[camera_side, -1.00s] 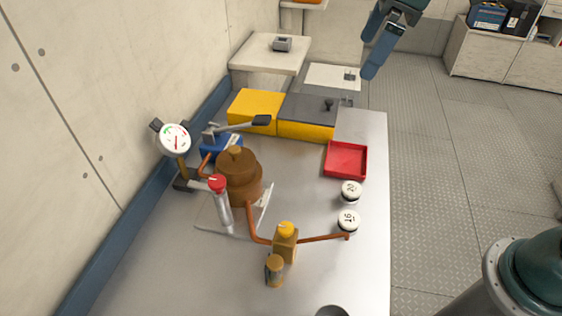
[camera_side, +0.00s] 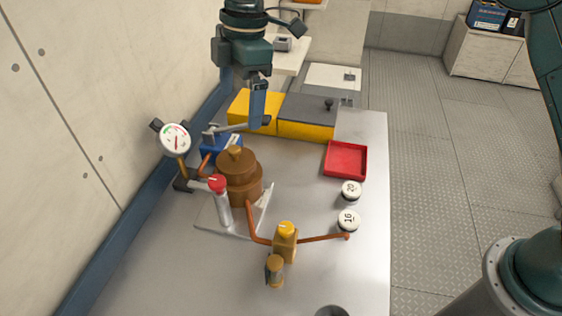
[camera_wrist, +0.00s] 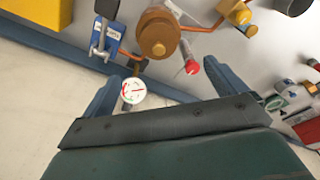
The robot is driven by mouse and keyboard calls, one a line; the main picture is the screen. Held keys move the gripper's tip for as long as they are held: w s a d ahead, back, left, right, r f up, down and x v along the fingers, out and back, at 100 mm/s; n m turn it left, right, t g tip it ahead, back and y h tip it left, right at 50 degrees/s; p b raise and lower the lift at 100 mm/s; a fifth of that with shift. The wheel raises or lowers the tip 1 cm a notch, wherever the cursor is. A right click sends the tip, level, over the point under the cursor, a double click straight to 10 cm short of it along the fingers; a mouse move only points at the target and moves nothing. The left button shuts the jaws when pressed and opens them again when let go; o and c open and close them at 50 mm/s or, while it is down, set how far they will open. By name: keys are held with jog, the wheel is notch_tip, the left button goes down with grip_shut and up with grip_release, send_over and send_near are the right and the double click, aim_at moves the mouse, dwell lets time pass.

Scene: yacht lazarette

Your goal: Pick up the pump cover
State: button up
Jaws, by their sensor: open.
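The bronze-brown pump (camera_side: 240,184) stands on a pale plate on the metal bench, and its round stepped top with a small knob looks like the pump cover (camera_side: 236,160). In the wrist view the cover (camera_wrist: 158,36) is a round brown disc seen from above, beyond the fingers. My gripper (camera_side: 257,122) hangs fingers-down in the air, apart from the pump, and appears behind and slightly right of it in the side view. In the wrist view my gripper (camera_wrist: 164,72) has its two blue fingers wide apart with nothing between them at the tips.
A gauge (camera_side: 175,138), a blue lever unit (camera_side: 220,146) and a red-capped cylinder (camera_side: 219,195) crowd the pump. A yellow-capped valve (camera_side: 285,240) and copper pipes stand in front. A red tray (camera_side: 345,160) and two white-topped round pieces (camera_side: 349,220) lie right. Yellow boxes (camera_side: 255,108) stand behind.

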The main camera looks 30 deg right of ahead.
aim_at(236, 147)
jog(key=shift+a+f, duration=0.25)
jog(key=shift+f, duration=1.2)
jog(key=shift+a+f, duration=0.3)
jog(key=shift+f, duration=1.2)
jog(key=shift+a+f, duration=0.25)
jog(key=shift+f, duration=1.2)
jog(key=shift+w+a+f, duration=0.1)
jog(key=shift+a+f, duration=0.05)
jog(key=shift+f, duration=1.15)
jog(key=shift+w+a+f, duration=0.1)
jog(key=shift+a+f, duration=0.05)
jog(key=shift+f, duration=1.15)
jog(key=shift+r, duration=0.1)
jog(key=c, duration=1.1)
